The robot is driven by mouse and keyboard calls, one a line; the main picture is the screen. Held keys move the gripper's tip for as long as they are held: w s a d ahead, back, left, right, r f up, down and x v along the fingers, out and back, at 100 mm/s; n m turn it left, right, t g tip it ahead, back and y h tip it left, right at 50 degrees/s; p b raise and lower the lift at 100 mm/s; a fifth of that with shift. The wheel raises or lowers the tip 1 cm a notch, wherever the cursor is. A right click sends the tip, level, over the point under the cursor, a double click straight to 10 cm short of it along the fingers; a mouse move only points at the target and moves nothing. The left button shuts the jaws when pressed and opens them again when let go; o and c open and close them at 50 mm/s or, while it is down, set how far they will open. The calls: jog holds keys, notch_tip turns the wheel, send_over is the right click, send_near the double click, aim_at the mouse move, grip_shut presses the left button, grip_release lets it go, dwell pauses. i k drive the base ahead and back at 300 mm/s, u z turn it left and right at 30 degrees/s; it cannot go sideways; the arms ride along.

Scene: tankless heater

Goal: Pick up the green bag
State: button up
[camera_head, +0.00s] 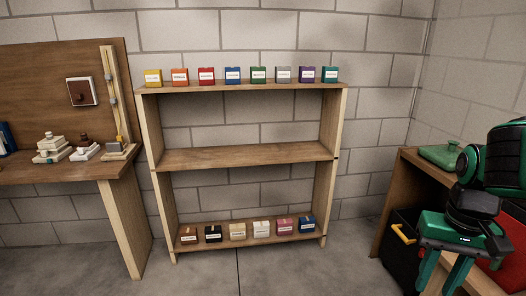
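A small green bag (258,75) with a white label stands upright on the top board of the wooden shelf (240,155). It is in a row of coloured bags, between a blue bag (232,76) and a grey bag (283,75). A teal bag (329,74) stands at the right end of that row. The label text is too small to read. My gripper (443,282) hangs at the lower right, far from the row. Its two fingers are apart with nothing seen between them; their tips are near or past the bottom edge.
The shelf's middle board is empty; several bags (237,231) stand on its bottom board. A wooden workbench (60,172) is at left. A side bench (388,205) at right holds a green object (440,155), with a dark bin (396,258) below. The floor before the shelf is clear.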

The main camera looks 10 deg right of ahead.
aim_at(445, 157)
jog(key=u, duration=0.1)
jog(key=i, duration=1.1)
jog(key=z, duration=0.3)
jog(key=i, duration=1.1)
jog(key=z, duration=1.2)
jog(key=i, duration=0.85)
jog(key=z, duration=0.5)
